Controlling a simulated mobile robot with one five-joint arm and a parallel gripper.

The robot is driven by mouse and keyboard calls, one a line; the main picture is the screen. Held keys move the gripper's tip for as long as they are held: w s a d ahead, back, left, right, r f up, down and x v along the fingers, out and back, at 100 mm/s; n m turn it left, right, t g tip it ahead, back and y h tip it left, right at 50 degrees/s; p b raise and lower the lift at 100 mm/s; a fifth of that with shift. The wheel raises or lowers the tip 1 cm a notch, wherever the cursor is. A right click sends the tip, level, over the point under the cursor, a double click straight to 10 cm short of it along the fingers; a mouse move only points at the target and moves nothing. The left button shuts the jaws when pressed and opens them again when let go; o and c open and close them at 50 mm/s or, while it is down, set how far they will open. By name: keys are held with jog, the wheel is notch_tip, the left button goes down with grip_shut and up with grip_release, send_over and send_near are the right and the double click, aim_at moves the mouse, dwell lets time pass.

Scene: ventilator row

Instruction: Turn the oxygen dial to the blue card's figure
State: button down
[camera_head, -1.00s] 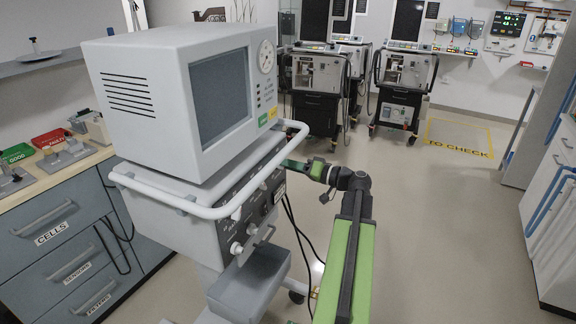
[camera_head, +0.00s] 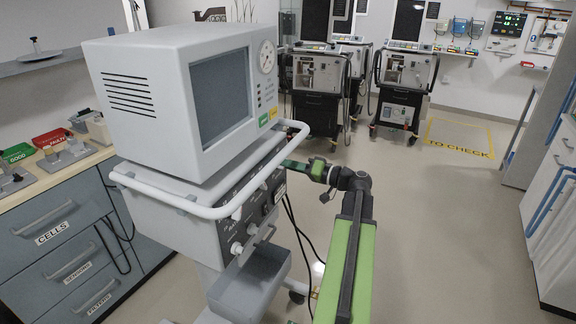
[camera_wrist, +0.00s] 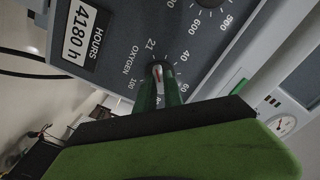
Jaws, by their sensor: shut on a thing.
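The oxygen dial (camera_wrist: 157,72) is on the grey front panel of the ventilator (camera_head: 170,95). In the wrist view, figures 21, 40, 60 and 100 stand around it, with the word OXYGEN beside it. A red mark shows on the knob and seems to lie toward the 21 side; its exact reading is too small to tell. My gripper (camera_wrist: 161,88) is shut on the dial, with a green finger on each side. In the head view my gripper (camera_head: 292,165) reaches the panel's right side, and the dial is hidden there. I cannot make out a blue card.
A white rail (camera_head: 215,211) curves around the ventilator above the panel. A grey tray (camera_head: 252,283) juts out below, and black cables hang beside it. A drawer bench (camera_head: 60,235) stands at left. Other ventilators (camera_head: 315,85) stand at the back. The floor at right is open.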

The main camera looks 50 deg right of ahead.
jog(key=m, duration=1.2)
jog(key=shift+f, duration=0.1)
jog(key=shift+m, duration=0.4)
jog(key=c, duration=1.5)
grip_release()
jog(key=shift+o, duration=0.2)
jog(key=v, duration=1.7)
jog(key=shift+s, duration=0.25)
